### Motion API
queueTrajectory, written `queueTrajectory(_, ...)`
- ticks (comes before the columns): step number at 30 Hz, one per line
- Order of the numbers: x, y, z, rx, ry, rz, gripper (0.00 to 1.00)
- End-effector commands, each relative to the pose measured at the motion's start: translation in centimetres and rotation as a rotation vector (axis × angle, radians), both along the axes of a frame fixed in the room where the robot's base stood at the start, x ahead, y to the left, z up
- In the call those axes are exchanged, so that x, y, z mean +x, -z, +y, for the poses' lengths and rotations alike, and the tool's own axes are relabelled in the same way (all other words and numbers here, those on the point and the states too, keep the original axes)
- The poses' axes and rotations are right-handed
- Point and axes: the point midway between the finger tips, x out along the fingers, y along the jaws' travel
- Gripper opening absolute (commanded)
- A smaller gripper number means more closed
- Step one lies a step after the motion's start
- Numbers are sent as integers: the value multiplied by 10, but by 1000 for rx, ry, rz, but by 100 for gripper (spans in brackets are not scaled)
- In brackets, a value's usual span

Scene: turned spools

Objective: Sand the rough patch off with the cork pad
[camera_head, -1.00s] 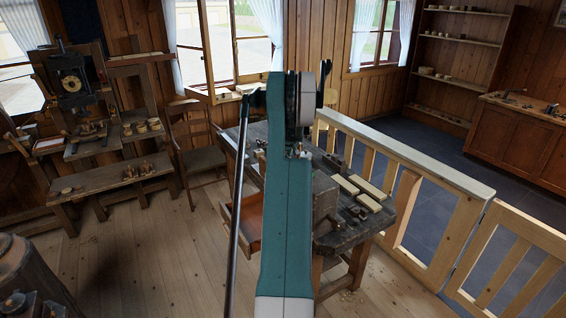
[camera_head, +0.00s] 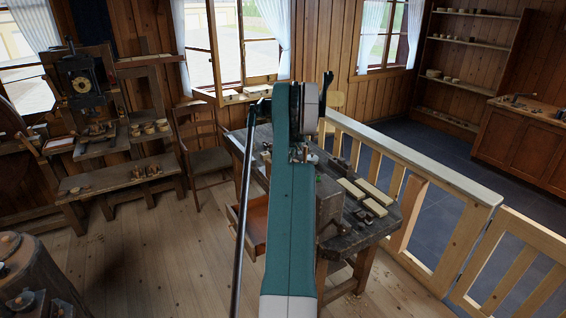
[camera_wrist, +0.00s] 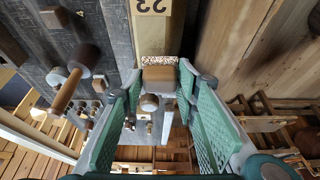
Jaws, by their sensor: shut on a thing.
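In the wrist view my gripper (camera_wrist: 160,84) is shut on a small brown block, which looks like the cork pad (camera_wrist: 160,75). The pad sits between the two green fingertips. Just beyond it is a speckled, rough-looking patch (camera_wrist: 157,61) at the near end of a pale wooden piece (camera_wrist: 153,38) marked 23. The pad appears right up against the patch; whether they touch I cannot tell. In the head view my own arm hides the gripper, the pad and the patch.
The dark workbench (camera_head: 345,228) carries several pale wood blocks (camera_head: 375,207). An open drawer (camera_head: 250,222) juts from its left side, and a wooden railing (camera_head: 415,170) runs along its right. A turned wooden piece (camera_wrist: 67,90) stands left of my gripper.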

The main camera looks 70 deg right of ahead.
Motion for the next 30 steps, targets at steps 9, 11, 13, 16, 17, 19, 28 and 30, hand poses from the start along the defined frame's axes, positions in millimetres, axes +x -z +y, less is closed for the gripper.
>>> queueTrajectory(9,-20,1,20,0,1,0,19)
queueTrajectory(11,-24,2,24,0,1,0,19)
queueTrajectory(13,-28,1,29,0,1,0,19)
queueTrajectory(16,-35,1,35,0,1,0,19)
queueTrajectory(17,-37,1,37,0,1,0,19)
queueTrajectory(19,-42,1,41,0,1,0,19)
queueTrajectory(28,-43,-33,43,0,0,0,19)
queueTrajectory(30,-43,-40,43,0,0,0,19)
